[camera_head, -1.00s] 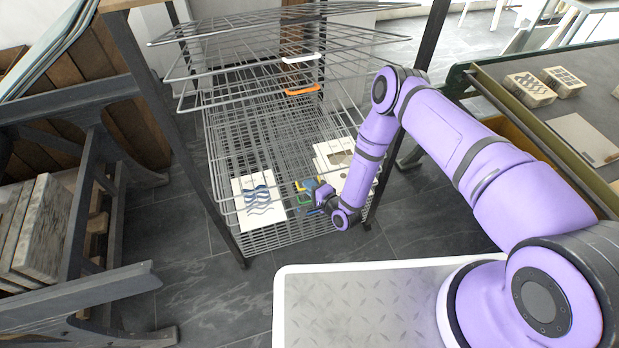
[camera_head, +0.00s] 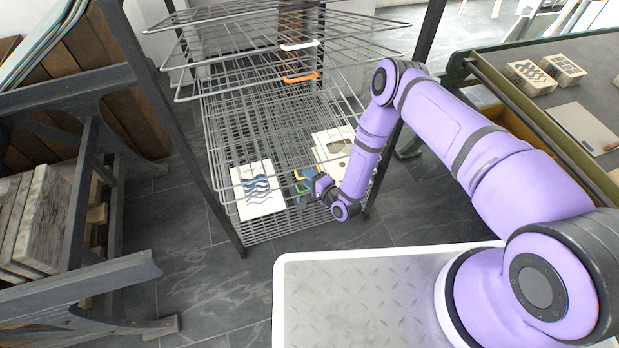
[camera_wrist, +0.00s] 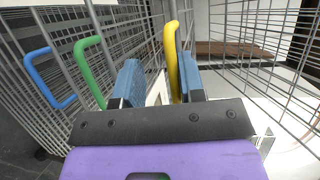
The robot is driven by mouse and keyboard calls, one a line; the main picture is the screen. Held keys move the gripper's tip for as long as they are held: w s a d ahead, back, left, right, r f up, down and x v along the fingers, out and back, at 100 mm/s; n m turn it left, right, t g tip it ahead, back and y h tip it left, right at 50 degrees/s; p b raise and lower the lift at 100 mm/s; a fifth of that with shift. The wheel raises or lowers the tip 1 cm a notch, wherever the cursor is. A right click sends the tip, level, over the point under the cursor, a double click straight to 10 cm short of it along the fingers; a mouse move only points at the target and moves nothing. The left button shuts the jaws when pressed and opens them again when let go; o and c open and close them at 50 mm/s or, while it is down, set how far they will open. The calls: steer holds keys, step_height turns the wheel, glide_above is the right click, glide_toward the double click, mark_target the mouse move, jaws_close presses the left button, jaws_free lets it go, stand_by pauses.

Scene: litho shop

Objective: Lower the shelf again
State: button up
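The drying rack (camera_head: 222,85) has several stacked wire shelves. Two upper shelves carry a white handle (camera_head: 299,45) and an orange handle (camera_head: 301,77). My gripper (camera_head: 318,186) is low at the rack's front, among the lower handles. In the wrist view my gripper (camera_wrist: 160,84) is open, its two blue-padded fingers apart. The yellow handle (camera_wrist: 171,50) stands between them, close to the right finger; whether it touches is unclear. The green handle (camera_wrist: 88,68) and blue handle (camera_wrist: 48,78) are left of the fingers. Which shelf the yellow handle belongs to is unclear.
A sheet with blue waves (camera_head: 258,188) and another pale sheet (camera_head: 335,147) lie on low shelves. A dark bench frame (camera_head: 90,285) stands left, a bench with printing blocks (camera_head: 555,75) right. Dark floor (camera_head: 210,290) is clear in front of the rack.

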steer(key=v, duration=1.1)
stand_by(0.3)
